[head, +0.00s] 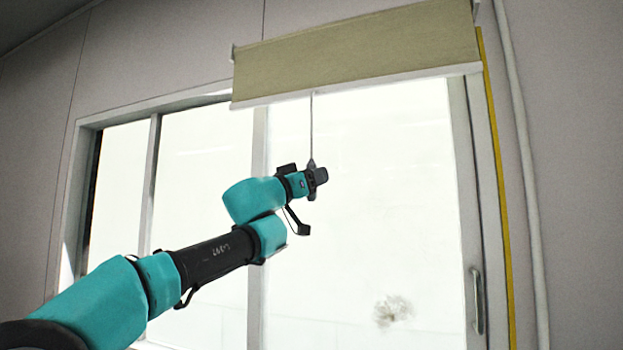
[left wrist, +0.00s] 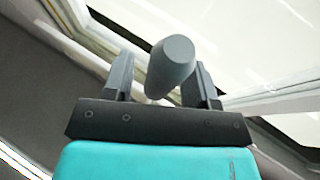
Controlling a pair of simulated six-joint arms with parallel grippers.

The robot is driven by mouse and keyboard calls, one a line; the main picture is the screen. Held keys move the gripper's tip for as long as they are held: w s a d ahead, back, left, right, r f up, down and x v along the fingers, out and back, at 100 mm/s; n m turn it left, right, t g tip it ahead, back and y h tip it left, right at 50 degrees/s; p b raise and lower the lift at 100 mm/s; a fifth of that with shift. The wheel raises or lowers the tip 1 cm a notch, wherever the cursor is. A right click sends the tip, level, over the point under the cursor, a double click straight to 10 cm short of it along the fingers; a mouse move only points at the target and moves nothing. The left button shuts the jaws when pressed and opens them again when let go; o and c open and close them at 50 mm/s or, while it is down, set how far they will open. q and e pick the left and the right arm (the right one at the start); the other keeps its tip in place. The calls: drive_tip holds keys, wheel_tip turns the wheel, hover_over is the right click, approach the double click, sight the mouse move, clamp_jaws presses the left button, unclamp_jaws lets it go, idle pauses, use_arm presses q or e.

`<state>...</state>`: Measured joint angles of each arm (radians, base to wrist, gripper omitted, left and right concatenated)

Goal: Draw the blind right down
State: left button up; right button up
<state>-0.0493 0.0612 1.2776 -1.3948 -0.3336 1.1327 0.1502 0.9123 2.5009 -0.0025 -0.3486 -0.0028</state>
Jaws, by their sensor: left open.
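The olive blind (head: 355,50) hangs over the top of the window, with a pale bottom bar (head: 350,86). A thin cord (head: 311,125) drops from the bar to a grey pull (head: 311,163). My left gripper (head: 317,178) is at the pull, and its body hides part of it in the head view. In the left wrist view the rounded grey pull (left wrist: 172,64) stands between the two open fingers, nearer the right one. I cannot tell whether it touches that finger. My right gripper is in neither view.
The bright window (head: 370,230) has pale frames and a handle (head: 476,300) at lower right. A grey pipe (head: 522,150) and a yellow strip (head: 495,170) run down the wall to its right. A smudge (head: 392,310) marks the glass. The space below the pull looks clear.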

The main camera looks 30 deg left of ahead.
use_arm(q)
clamp_jaws()
idle(0.5)
